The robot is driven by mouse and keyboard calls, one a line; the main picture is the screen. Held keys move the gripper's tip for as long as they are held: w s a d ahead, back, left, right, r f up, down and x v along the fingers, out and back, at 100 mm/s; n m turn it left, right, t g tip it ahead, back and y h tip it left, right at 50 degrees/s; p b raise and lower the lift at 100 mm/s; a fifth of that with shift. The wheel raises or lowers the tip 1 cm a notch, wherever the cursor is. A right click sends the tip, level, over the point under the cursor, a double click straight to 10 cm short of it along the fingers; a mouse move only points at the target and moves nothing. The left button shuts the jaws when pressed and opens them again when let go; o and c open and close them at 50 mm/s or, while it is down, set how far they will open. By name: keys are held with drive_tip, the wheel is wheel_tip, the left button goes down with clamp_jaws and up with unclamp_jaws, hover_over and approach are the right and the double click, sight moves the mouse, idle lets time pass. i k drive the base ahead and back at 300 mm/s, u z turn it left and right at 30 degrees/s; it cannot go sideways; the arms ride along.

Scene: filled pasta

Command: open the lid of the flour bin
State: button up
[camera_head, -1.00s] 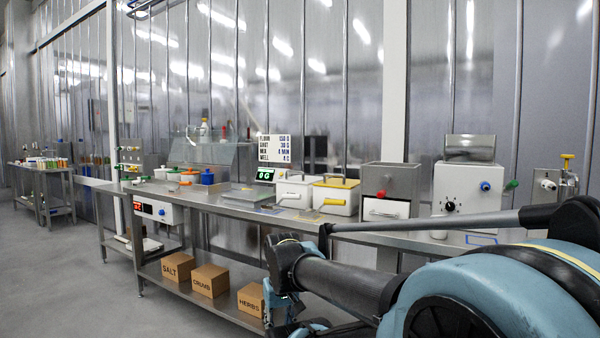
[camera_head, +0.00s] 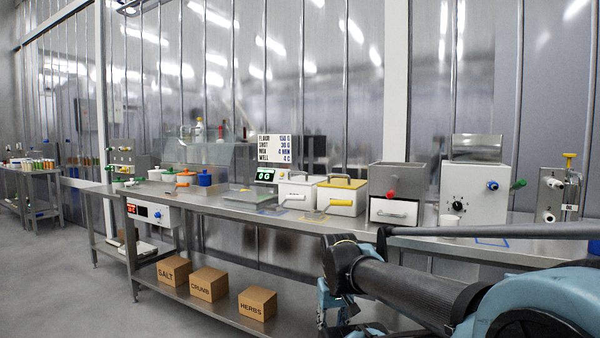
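Two lidded white bins stand side by side on the steel bench, near the middle of the view. The left white bin (camera_head: 296,194) has a pale lid with a dark handle. I cannot read a label that tells which one holds flour. My arm reaches in from the lower right, in front of the bench and apart from the bins. I cannot make out my gripper's fingers.
A grey-topped box with a white drawer (camera_head: 394,210) and a white machine with a dial (camera_head: 474,185) stand right of the bins. A scale display (camera_head: 264,176) stands left. The floor (camera_head: 60,290) at left is clear.

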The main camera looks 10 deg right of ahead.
sight(306, 179)
drive_tip(key=i, duration=1)
